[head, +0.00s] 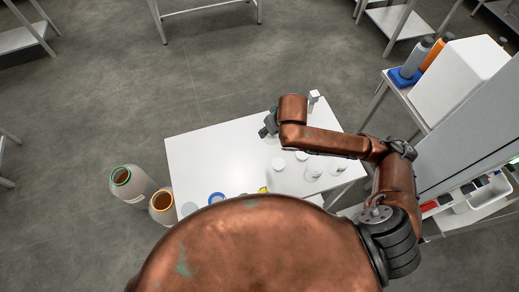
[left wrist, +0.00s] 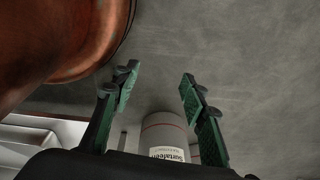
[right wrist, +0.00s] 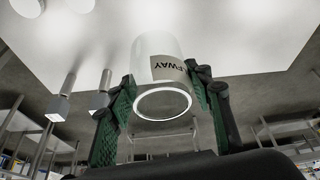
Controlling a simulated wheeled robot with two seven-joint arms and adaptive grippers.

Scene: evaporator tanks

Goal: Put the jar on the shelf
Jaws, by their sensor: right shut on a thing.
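In the right wrist view, a whitish jar (right wrist: 155,48) with a grey label and a pale round rim sits between the green fingers. My right gripper (right wrist: 160,92) is shut on it. In the head view my right gripper (head: 268,131) is over the white table (head: 205,160), and the held jar can hardly be made out there. My left gripper (left wrist: 160,80) is open and empty in the left wrist view. A grey labelled container (left wrist: 165,133) shows beyond its fingers. The left gripper does not show in the head view.
Several white-lidded jars, one here (head: 278,163), stand on the table. A green-rimmed container (head: 130,181) and an orange-rimmed one (head: 161,205) stand beside it at left. At right, a shelf unit (head: 404,90) holds bottles, a white box (head: 465,75) and lower bins. Open floor lies beyond the table.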

